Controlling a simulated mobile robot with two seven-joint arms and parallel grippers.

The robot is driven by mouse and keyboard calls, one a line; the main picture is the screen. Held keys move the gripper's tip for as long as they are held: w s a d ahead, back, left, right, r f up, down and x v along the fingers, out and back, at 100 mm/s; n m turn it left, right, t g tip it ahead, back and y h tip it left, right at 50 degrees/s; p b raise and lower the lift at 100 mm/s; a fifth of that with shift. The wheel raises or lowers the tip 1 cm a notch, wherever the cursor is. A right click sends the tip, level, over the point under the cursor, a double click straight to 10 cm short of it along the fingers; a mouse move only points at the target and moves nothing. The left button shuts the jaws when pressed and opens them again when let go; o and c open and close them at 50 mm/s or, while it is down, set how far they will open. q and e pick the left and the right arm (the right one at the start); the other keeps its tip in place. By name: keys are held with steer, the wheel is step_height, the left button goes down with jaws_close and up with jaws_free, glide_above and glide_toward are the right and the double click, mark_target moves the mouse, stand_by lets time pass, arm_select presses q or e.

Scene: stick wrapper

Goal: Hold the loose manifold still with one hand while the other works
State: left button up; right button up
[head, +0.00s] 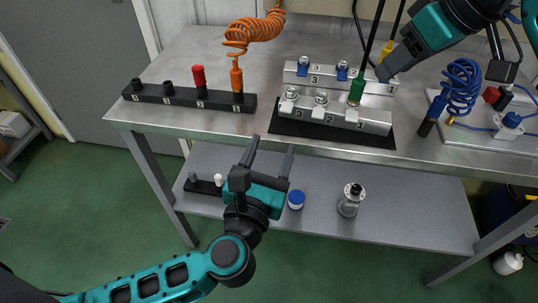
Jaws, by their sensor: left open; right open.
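A stepped silver manifold (334,112) lies on a black mat (282,127) on the bench, with number labels and several fittings. A green-ended tool (357,87) on a black cable stands upright at the manifold's right end. My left gripper (269,156) is open and empty, in front of the bench's front edge and below-left of the manifold in the picture. My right gripper (384,73) comes in from the upper right, beside the manifold's rear right end; its fingertips are hard to make out and I cannot tell whether they touch it.
A black numbered rack (183,96) at left holds a red-capped piece (199,80) and an orange tool (237,79) on a coiled hose. A panel with a blue coil (461,86) lies at right. The lower shelf holds a blue-capped jar (296,200) and metal fitting (350,201).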

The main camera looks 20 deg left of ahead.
mark_target(285, 110)
arm_select(q)
steer(key=shift+n+g, duration=0.4)
steer(key=shift+n, duration=0.4)
steer(key=w, duration=0.8)
steer(key=w+f, duration=0.1)
steer(key=w, duration=0.4)
steer(key=shift+a, duration=0.3)
steer(key=shift+s, duration=0.1)
jaws_close()
